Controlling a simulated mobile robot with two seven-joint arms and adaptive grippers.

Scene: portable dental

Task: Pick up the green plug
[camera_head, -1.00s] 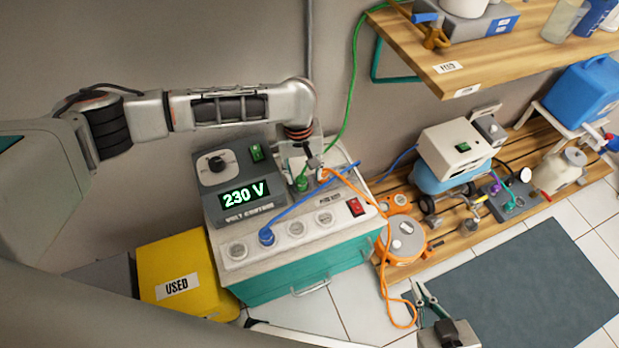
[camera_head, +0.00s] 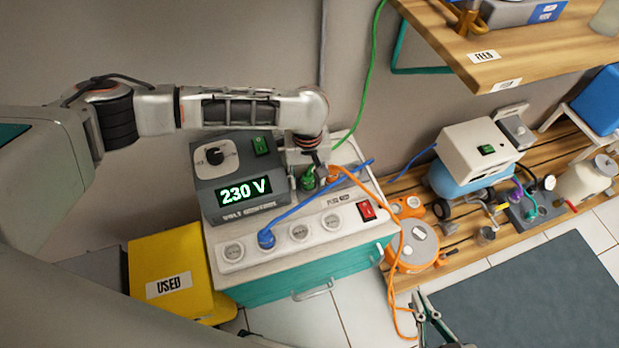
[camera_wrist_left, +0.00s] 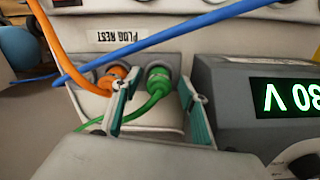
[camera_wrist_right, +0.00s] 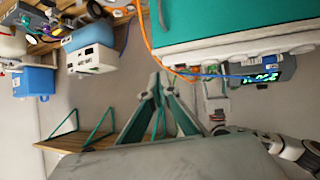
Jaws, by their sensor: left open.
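The green plug (camera_head: 308,179) sits in the plug rest on top of the white and teal cabinet, with its green cable attached. It also shows in the left wrist view (camera_wrist_left: 158,82). My left gripper (camera_wrist_left: 158,98) is open, its fingers on either side of the green plug and its cable in that view. The gripper partly covers the plug in the head view; contact cannot be told. An orange plug (camera_wrist_left: 112,78) stands close beside it, near one finger. My right gripper (camera_wrist_right: 158,78) has its fingertips together, apparently empty, away from the plug.
A blue cable (camera_head: 310,203) crosses the cabinet top to a blue plug (camera_head: 266,239) in the socket strip. The voltage unit (camera_head: 215,197) reads 230 V beside the plug rest. A yellow USED bin (camera_head: 205,255) and an orange cable reel (camera_head: 412,247) stand nearby.

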